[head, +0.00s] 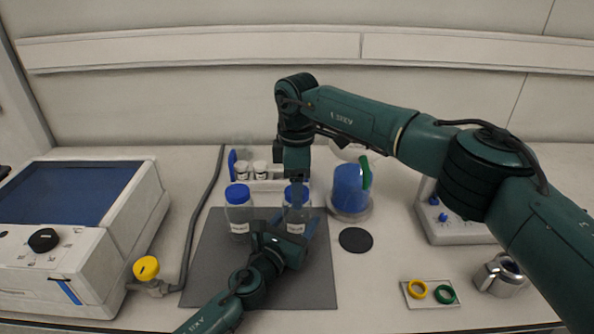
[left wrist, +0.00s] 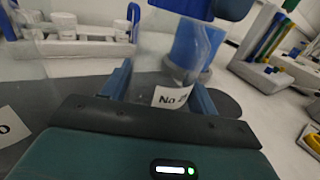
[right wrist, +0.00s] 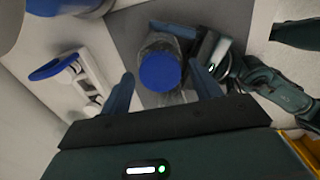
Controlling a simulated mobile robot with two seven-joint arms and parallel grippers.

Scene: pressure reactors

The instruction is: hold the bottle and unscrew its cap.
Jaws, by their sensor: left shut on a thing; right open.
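A clear bottle (head: 295,226) with a blue cap (head: 296,190) and a white label stands over the grey mat (head: 210,283). My left gripper (head: 294,222) is shut on its body from the front. In the left wrist view the bottle's label (left wrist: 171,97) sits between the two fingers. My right gripper (head: 297,187) points down above the bottle and is open. In the right wrist view the blue cap (right wrist: 160,72) lies between and beyond the spread fingers, apart from them. In the head view the right gripper partly hides the cap.
A second blue-capped bottle (head: 239,212) stands close on the left. Behind is a white rack (head: 266,185) with small jars. A vessel with blue contents (head: 349,190) stands to the right, near a black disc (head: 355,240). A machine (head: 75,235) fills the left side.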

